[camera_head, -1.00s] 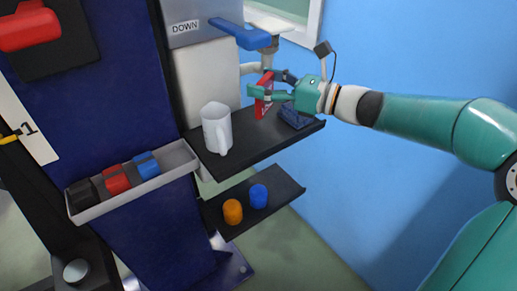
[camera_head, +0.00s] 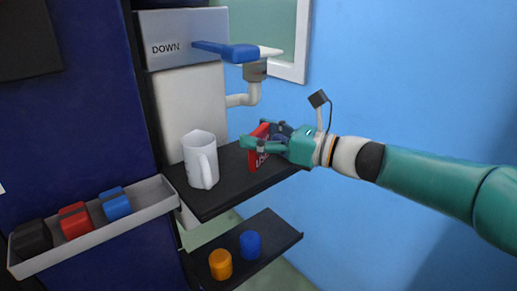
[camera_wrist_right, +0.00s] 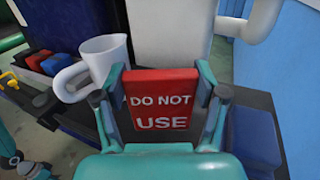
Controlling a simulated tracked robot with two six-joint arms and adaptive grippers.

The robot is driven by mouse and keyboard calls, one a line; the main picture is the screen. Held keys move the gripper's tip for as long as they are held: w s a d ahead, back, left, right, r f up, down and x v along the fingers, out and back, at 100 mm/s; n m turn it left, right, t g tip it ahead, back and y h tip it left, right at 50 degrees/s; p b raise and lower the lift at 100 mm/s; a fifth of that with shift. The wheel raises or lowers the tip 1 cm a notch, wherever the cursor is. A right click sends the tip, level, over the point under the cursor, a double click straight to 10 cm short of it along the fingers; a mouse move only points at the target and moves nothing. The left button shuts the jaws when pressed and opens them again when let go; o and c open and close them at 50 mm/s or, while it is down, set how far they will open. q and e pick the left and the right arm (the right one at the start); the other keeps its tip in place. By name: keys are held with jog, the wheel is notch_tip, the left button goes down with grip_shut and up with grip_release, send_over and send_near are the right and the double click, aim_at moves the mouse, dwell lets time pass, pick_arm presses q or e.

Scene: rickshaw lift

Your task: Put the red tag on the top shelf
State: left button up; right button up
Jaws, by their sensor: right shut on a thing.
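The red tag (camera_head: 256,162) stands roughly upright between the fingers of my right gripper (camera_head: 256,139), over the right part of the dark top shelf (camera_head: 231,182). In the right wrist view the tag (camera_wrist_right: 160,100) faces the camera with "DO NOT USE" in white, and a finger of my right gripper (camera_wrist_right: 162,112) lies along each side. I cannot tell whether the tag's lower edge touches the shelf. My left gripper does not show in the head view.
A white mug (camera_head: 200,160) stands left of the tag on the same shelf. A dark blue block (camera_wrist_right: 252,138) lies close beside the right finger. A blue tap lever (camera_head: 225,49) and pipe are above. A lower shelf (camera_head: 280,236) holds orange and blue cylinders.

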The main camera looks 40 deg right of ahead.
jog(key=shift+f, duration=0.8)
jog(key=o, duration=1.1)
jog(key=shift+r, duration=0.1)
jog(key=p+v, duration=0.1)
jog(key=v, duration=1.1)
